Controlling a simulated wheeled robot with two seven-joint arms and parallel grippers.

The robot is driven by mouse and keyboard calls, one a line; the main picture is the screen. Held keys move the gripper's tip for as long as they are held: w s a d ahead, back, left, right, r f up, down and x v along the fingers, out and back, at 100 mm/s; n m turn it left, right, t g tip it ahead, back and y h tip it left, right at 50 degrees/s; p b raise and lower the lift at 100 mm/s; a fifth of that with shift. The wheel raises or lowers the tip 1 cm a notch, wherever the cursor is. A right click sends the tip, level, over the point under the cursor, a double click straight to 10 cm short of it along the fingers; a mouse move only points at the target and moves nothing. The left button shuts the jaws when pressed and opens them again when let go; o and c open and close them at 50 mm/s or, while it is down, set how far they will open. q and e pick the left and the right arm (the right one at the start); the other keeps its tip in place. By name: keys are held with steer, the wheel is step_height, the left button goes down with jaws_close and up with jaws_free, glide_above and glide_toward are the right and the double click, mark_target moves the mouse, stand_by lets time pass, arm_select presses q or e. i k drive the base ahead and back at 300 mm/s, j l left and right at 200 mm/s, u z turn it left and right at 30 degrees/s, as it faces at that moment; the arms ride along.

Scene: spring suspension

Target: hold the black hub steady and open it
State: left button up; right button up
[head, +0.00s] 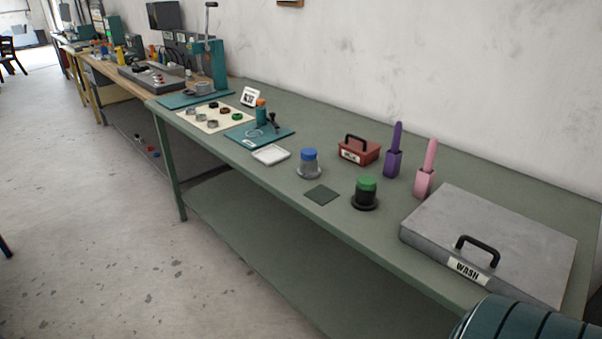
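The black hub (366,200) stands upright on the green bench, right of its middle. It has a wide dark base flange and a green top (367,184), which sits on the body. A similar grey hub with a blue top (309,161) stands to its left. Neither of my grippers is in view, and nothing is touching the black hub.
A dark square pad (321,194) lies left of the black hub. A red box (359,151), purple holder (394,154) and pink holder (426,175) stand behind it. The grey WASH box (490,233) is right. A white tray (270,154) lies farther left.

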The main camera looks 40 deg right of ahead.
mark_target(362, 201)
steer(key=i, duration=1.45)
steer(key=i+z, duration=0.2)
steer(key=i, duration=0.45)
steer(key=i+j+z, duration=0.2)
steer(key=i, duration=0.45)
steer(key=z, duration=3.7)
